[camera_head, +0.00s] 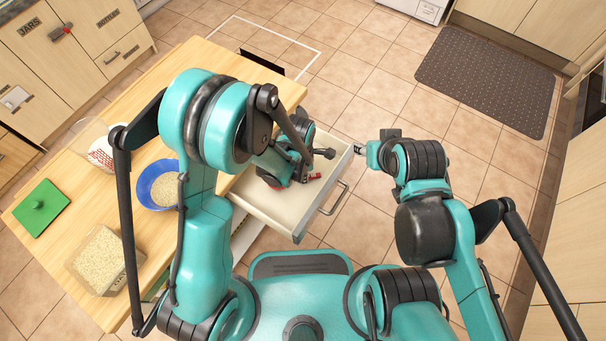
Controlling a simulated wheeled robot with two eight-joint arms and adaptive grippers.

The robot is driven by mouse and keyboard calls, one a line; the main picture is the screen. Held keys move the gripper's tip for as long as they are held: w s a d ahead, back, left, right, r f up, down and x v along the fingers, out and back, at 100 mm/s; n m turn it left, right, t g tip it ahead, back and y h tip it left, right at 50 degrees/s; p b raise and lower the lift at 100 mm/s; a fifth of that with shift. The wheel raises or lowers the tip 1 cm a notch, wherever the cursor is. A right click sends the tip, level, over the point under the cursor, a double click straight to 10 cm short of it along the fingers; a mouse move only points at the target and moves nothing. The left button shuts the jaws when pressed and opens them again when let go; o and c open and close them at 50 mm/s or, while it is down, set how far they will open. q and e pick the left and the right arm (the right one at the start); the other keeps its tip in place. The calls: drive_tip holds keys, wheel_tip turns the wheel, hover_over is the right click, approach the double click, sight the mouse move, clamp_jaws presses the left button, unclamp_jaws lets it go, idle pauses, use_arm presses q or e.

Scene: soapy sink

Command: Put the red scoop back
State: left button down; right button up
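A small red piece (314,176), which looks like part of the red scoop, shows in the open drawer (297,222) beside the dark fingers of my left gripper (313,163). The rest of it is hidden by my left arm and gripper. My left gripper is low over the drawer; I cannot tell whether it is holding the red piece or is only beside it. My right gripper (361,150) is just right of the drawer, apart from the red piece, and its fingers are too small to read.
On the wooden counter are a blue bowl of grain (145,186), a clear box of grain (80,268), a green lid (48,219) and a clear container with red lettering (91,134). The drawer's handle (336,200) juts right. A dark mat (490,80) lies on open tiled floor.

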use_arm(q)
drive_tip(key=shift+f, duration=0.1)
drive_tip(key=c, duration=1.5)
unclamp_jaws()
drive_tip(key=shift+c, duration=0.2)
drive_tip(key=shift+r, duration=0.45)
wheel_tip(320, 180, up, 11)
drive_tip(key=p, duration=0.5)
drive_tip(key=s+a+r+m+t, duration=0.2)
drive_tip(key=a+r+m+t, duration=0.1)
drive_tip(key=a+r+m, duration=0.6)
drive_tip(key=s+a+r+m+t, duration=0.3)
drive_tip(key=a+r+m+t, duration=0.1)
drive_tip(key=a+r+m, duration=0.5)
drive_tip(key=shift+s+a+m, duration=0.3)
drive_tip(key=shift+a+m, duration=0.6)
drive_tip(key=shift+a, duration=0.2)
